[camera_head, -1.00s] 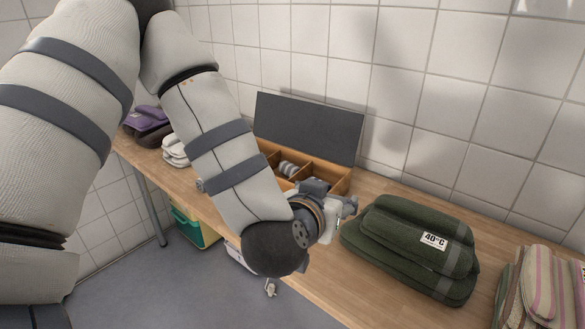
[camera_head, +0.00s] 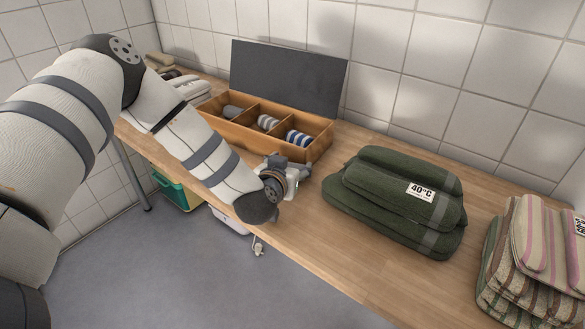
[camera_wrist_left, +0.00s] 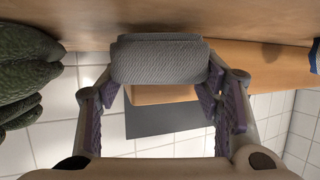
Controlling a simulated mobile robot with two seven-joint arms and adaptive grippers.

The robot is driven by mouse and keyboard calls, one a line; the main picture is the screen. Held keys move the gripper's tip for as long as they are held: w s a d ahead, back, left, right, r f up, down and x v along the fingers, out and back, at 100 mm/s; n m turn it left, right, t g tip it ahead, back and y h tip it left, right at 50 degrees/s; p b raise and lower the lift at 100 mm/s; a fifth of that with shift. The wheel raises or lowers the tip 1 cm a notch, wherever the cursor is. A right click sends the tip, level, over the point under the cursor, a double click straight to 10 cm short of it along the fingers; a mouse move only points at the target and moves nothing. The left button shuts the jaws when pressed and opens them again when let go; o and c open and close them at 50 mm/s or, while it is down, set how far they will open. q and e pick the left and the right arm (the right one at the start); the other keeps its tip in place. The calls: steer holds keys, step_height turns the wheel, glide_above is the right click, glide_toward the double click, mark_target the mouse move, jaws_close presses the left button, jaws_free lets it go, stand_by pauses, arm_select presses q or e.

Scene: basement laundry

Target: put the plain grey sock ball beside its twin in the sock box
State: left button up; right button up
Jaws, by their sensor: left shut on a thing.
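The sock box (camera_head: 232,136) is an open wooden box with three compartments and a raised dark lid (camera_head: 290,77). A plain grey sock ball (camera_head: 233,111) lies in its left compartment, a grey-and-white striped one (camera_head: 267,122) in the middle, a blue-and-white striped one (camera_head: 298,138) in the right. My left gripper (camera_head: 284,168) is in front of the box's right end. In the left wrist view, it (camera_wrist_left: 162,85) is shut on a plain grey sock ball (camera_wrist_left: 160,60). The head view does not clearly show the held ball. My right gripper is out of view.
A stack of green towels (camera_head: 400,205) labelled 40°C stands right of the gripper, and striped towels (camera_head: 535,255) farther right. Folded light cloths (camera_head: 190,88) lie left of the box. Below the wooden table (camera_head: 330,250) is a green bin (camera_head: 175,190).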

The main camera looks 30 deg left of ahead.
arm_select(q)
steer(key=shift+f, duration=0.4)
steer(key=o, duration=1.3)
steer(key=shift+c, duration=0.2)
